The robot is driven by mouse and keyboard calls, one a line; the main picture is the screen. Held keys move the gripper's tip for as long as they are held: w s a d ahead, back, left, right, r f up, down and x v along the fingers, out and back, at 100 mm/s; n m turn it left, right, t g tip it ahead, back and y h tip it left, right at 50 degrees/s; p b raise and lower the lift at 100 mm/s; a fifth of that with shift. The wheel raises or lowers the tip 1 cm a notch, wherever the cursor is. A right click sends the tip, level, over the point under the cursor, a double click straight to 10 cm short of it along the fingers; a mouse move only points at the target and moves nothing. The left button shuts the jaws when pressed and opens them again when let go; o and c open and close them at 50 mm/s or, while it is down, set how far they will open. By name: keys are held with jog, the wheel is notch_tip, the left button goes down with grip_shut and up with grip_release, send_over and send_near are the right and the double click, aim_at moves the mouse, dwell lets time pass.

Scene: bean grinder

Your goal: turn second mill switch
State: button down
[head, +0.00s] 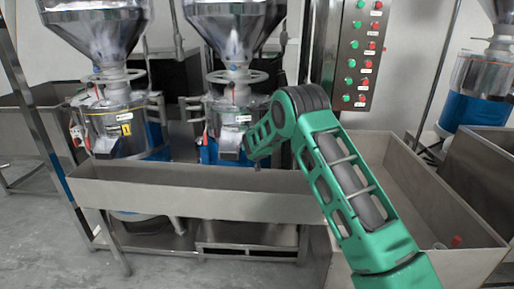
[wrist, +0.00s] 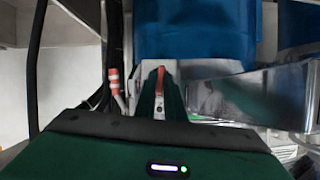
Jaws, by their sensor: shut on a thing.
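The second mill (head: 226,120) is a blue and steel grinder with a steel funnel on top, in the middle of the head view. In the wrist view its switch (wrist: 160,76) shows as a narrow red lever on a pale plate below the blue body. My gripper (wrist: 160,90) has its two dark green fingers close on either side of this lever, shut on it. The lever's lower part lies between the fingers. In the head view my arm covers the area of the switch, and my fingertips cannot be made out.
The first mill (head: 115,130) stands to the left. A long steel trough (head: 190,195) runs in front of both mills. A panel of red and green buttons (head: 358,55) is behind my arm. A steel chute (wrist: 250,95) and a red-and-white cable end (wrist: 115,85) flank the switch.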

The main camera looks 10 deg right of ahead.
jog(key=shift+a+f+n+h, duration=0.15)
jog(key=shift+f+n+h, duration=0.15)
jog(key=shift+n, duration=0.2)
dwell(0.3)
jog(key=c, duration=1.8)
grip_release()
jog(key=shift+c, duration=0.2)
jog(key=shift+r, duration=0.15)
jog(key=v, duration=1)
jog(key=shift+s+a+r, duration=0.2)
